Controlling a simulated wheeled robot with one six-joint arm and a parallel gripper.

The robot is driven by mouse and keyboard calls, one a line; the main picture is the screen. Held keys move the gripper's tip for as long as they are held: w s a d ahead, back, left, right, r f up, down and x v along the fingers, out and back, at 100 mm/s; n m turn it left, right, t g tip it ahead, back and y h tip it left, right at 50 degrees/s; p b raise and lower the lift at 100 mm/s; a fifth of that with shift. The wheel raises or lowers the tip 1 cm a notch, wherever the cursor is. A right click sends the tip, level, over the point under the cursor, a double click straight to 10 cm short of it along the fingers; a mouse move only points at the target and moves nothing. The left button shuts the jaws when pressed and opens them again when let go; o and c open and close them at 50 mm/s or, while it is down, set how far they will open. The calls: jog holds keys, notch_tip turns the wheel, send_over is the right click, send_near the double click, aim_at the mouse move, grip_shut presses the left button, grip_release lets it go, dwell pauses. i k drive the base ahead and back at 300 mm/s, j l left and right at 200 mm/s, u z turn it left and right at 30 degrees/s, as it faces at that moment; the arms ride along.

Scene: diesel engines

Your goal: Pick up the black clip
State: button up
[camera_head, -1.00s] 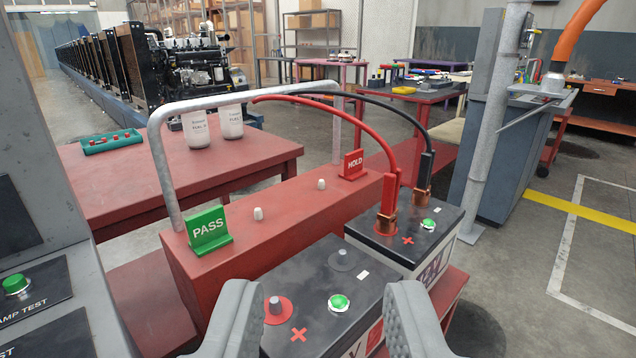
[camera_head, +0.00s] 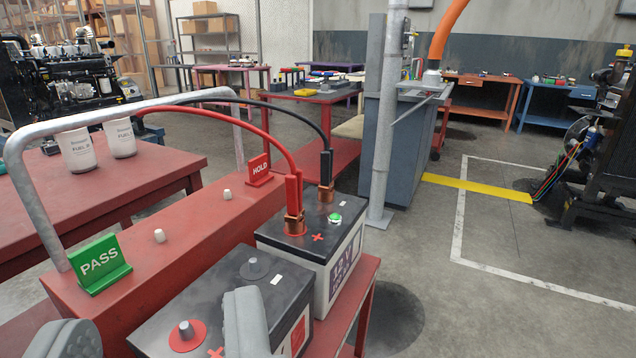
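The black clip (camera_head: 326,168) stands upright on the rear terminal of the far battery (camera_head: 310,229), with copper jaws at its lower end. A black cable runs from its top, arching back to the left. A red clip (camera_head: 292,190) with copper jaws stands just to its front left, on the terminal by the red plus mark. My gripper (camera_head: 158,335) is open, with its grey fingers wide apart at the bottom left. Nothing shows held between them. It is nearer the camera and to the left of the black clip. The right finger covers part of the near battery (camera_head: 215,290).
A red bench (camera_head: 190,245) carries a green PASS sign (camera_head: 99,262), a red HOLD sign (camera_head: 259,170) and a grey metal hoop (camera_head: 40,205). A grey post (camera_head: 386,130) stands behind the batteries. The floor to the right is open.

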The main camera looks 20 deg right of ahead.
aim_at(325, 189)
jog(key=i+l, duration=0.2)
jog(key=l, duration=0.15)
jog(key=i+l+u, duration=0.1)
jog(key=l, duration=0.25)
jog(key=i+l+u, duration=0.1)
jog(key=i+l, duration=0.3)
jog(key=l, duration=0.35)
jog(key=i+l+u, duration=0.1)
jog(key=l, duration=0.3)
jog(key=i, duration=0.1)
